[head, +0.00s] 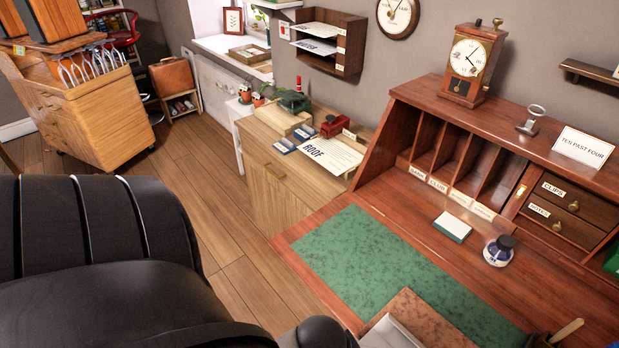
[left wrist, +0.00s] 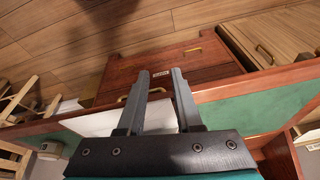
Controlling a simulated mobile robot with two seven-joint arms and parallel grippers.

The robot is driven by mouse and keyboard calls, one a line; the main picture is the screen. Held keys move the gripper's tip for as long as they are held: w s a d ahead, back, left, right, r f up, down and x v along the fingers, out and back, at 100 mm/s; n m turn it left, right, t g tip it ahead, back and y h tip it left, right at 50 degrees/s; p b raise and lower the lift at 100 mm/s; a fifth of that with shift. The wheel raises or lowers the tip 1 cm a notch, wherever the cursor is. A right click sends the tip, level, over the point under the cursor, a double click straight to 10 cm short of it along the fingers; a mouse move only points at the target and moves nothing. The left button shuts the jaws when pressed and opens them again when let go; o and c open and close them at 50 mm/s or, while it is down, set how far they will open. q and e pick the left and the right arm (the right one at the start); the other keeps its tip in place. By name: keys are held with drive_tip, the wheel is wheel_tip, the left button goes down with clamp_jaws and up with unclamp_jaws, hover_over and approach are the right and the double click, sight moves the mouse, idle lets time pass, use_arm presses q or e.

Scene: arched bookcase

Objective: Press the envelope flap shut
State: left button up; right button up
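In the head view, a pale flat piece (head: 395,335) lies on a brown mottled pad at the bottom edge. It may be the envelope, but most of it is cut off and no flap can be made out. In the left wrist view, a white flat sheet (left wrist: 95,122) lies on the desk behind my left gripper (left wrist: 160,72); it may be the same thing. The left gripper's two fingers are apart with nothing between them. They point past the sheet towards the desk's front edge. My right gripper is in neither view.
Pigeonholes and small drawers (head: 567,200) close off the back. A light wooden cabinet (head: 270,180) stands beyond the desk's left side.

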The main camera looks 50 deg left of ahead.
use_arm(q)
drive_tip(key=s+f, duration=0.3)
drive_tip(key=f, duration=0.6)
drive_tip(key=s+f+g, duration=0.1)
drive_tip(key=s+f, duration=0.3)
drive_tip(key=f, duration=0.6)
drive_tip(key=shift+s+a, duration=0.2)
drive_tip(key=shift+s, duration=0.1)
